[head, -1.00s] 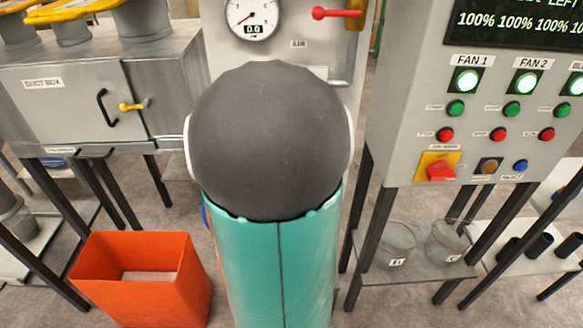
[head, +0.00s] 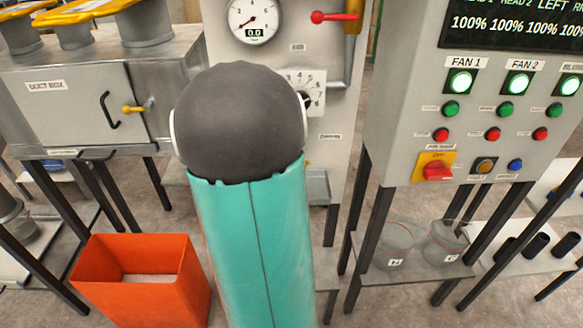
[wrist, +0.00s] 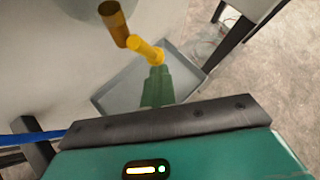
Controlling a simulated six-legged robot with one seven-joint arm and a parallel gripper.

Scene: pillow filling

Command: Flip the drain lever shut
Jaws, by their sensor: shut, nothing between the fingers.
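The drain lever (wrist: 147,50) shows in the wrist view as a short yellow handle slanting down to the right from a brass-coloured spout (wrist: 115,22). My gripper (wrist: 157,72) is shut, its green fingers pointing at the rounded free end of the lever. The fingertips overlap that end in the picture; I cannot tell whether they touch it. A grey drain tray (wrist: 118,86) lies below and behind them. In the head view my arm hides the gripper and nearly all of the lever; the tray's edge (head: 318,187) shows beside my arm.
A grey cabinet with a gauge (head: 253,20) and a red-handled valve (head: 337,16) stands ahead. A control panel (head: 415,110) is at right, above a shelf with glass beakers (head: 398,245). An orange bin (head: 170,300) stands on the floor at left, below the duct box (head: 70,100).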

